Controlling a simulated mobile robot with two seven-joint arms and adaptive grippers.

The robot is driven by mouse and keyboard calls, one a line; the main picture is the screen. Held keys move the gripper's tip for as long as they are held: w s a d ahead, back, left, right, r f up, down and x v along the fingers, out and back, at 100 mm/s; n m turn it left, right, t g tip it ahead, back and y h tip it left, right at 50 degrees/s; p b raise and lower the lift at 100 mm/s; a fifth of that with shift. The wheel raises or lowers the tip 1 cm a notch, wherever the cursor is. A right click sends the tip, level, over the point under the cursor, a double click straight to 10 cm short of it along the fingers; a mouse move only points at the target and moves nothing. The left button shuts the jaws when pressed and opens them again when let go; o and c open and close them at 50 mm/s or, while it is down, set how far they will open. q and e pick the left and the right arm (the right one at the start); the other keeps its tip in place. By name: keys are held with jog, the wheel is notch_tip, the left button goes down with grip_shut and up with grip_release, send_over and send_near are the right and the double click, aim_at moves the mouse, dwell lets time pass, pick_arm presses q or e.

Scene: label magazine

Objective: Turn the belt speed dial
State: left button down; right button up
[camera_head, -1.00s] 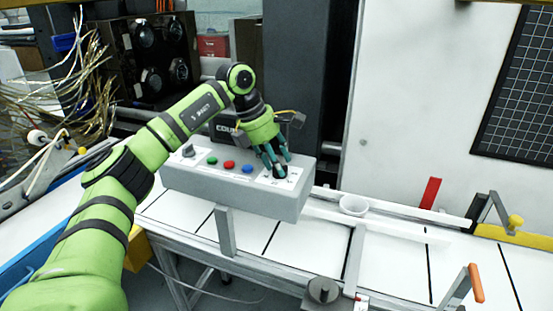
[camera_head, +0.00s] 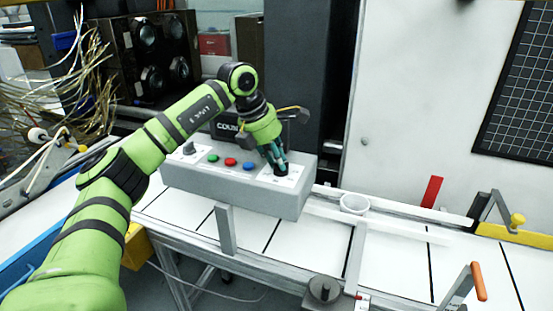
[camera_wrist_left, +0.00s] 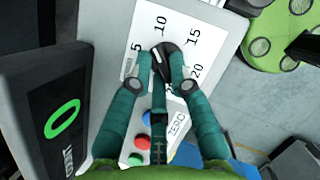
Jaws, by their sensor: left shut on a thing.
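The belt speed dial (camera_head: 281,169) is a black knob at the right end of a grey control box (camera_head: 245,194). In the left wrist view the dial (camera_wrist_left: 167,56) sits on a white plate with the numbers 5, 10, 15 and 20 around it. My left gripper (camera_head: 277,163) comes down on the dial from above. Its teal fingers (camera_wrist_left: 168,70) are shut on the dial, one on each side, and hide part of it. My right gripper is not in view.
Green (camera_head: 213,158), red (camera_head: 230,162) and blue (camera_head: 248,166) buttons and another black knob (camera_head: 189,148) sit left of the dial. A dark counter display (camera_wrist_left: 55,115) stands close beside the gripper. A white cup (camera_head: 354,204) stands on the conveyor.

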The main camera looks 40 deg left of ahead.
pick_arm(q)
jog(key=n, duration=0.1)
jog(key=n+y, duration=0.1)
jog(key=n, duration=0.1)
jog(key=n+y, duration=0.1)
jog(key=n, duration=0.1)
jog(key=shift+s+d+t+b, duration=0.1)
jog(key=shift+d+t+b, duration=0.15)
jog(key=shift+t+b, duration=0.15)
jog(key=shift+r+n+y, duration=0.1)
jog(key=shift+n+y, duration=0.6)
jog(key=shift+n, duration=1.3)
jog(key=c, duration=1.3)
grip_release()
jog(key=shift+o, duration=0.8)
jog(key=shift+s+r, duration=0.1)
jog(key=v, duration=1.1)
jog(key=shift+r, duration=0.35)
jog(key=shift+d, duration=0.15)
